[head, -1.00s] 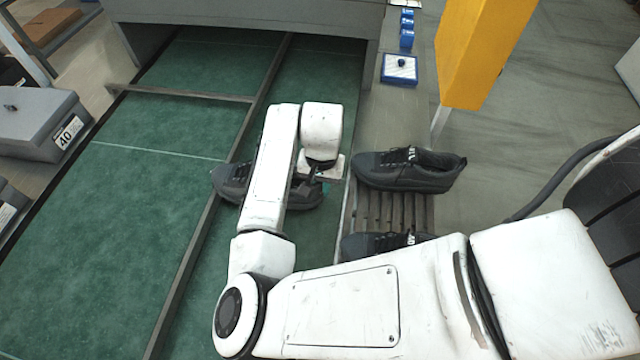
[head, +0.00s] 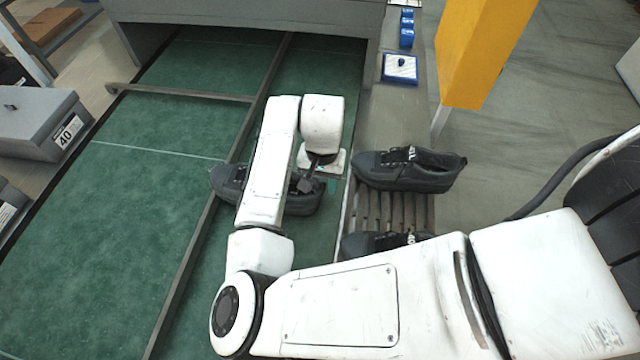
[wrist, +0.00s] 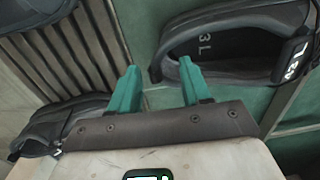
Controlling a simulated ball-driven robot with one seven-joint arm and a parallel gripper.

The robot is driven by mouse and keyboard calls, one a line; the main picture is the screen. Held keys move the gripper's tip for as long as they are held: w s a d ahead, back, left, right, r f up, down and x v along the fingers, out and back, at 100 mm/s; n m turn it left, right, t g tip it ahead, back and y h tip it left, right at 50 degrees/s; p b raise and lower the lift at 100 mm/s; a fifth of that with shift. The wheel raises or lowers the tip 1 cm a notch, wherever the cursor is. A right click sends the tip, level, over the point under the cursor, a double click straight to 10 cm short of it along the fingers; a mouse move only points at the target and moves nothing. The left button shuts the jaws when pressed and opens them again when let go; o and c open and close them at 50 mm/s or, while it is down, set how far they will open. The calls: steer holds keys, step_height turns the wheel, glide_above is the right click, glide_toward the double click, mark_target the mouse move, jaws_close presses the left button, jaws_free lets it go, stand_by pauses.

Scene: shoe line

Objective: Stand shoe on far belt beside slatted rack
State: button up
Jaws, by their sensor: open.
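A dark shoe (head: 229,182) rests sole down on the narrow green belt lane (head: 318,88) left of the slatted rack (head: 385,210). Its toe end reaches over the dividing rail, and my arm hides its middle. My gripper (head: 307,184) is at the shoe's heel end, low over it. In the wrist view the shoe (wrist: 230,18) shows its open collar and a marked insole. The teal fingers of my gripper (wrist: 158,64) are apart, with the heel rim between them and the right finger overlapping the collar opening. I cannot tell whether they touch the shoe.
Two dark shoes are on the rack, a far one (head: 405,172) and a near one (head: 372,244) partly hidden by my arm. A dark metal rail (head: 190,262) divides the belt lanes. A yellow post (head: 480,50) stands behind right. The wide left lane (head: 130,220) is clear.

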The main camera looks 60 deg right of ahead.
step_height(320, 180, up, 10)
steer(key=shift+r, duration=0.2)
steer(key=shift+s+d, duration=0.1)
steer(key=shift+s, duration=0.05)
stand_by(0.5)
